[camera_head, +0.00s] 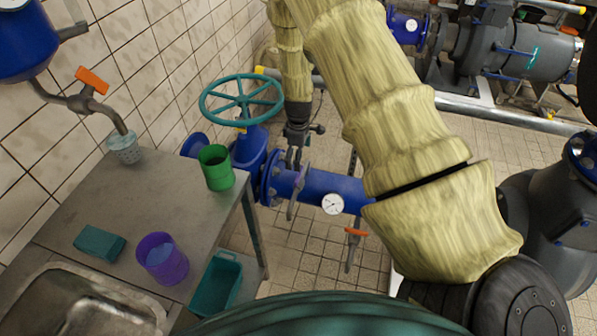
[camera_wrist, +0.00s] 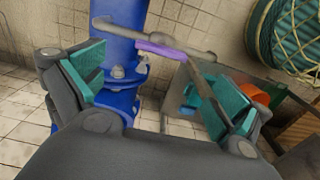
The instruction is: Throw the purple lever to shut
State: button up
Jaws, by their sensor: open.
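The purple lever (camera_wrist: 160,49) shows in the wrist view as a purple sleeve on a grey bar. It lies beyond my fingertips, in front of a blue vertical pipe (camera_wrist: 118,50). In the head view my gripper (camera_head: 297,146) hangs down near the blue pipework behind the table.
A metal table (camera_head: 75,205) holds a purple cup (camera_head: 163,262), a green cup (camera_head: 216,168) and a teal sponge (camera_head: 99,243). A teal handwheel (camera_head: 241,99) stands close to my gripper.

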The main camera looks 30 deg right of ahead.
aim_at(299, 173)
jog(key=shift+s+f+p, duration=0.15)
jog(key=shift+f+p, duration=0.9)
jog(key=shift+f, duration=3.45)
jog(key=c, duration=1)
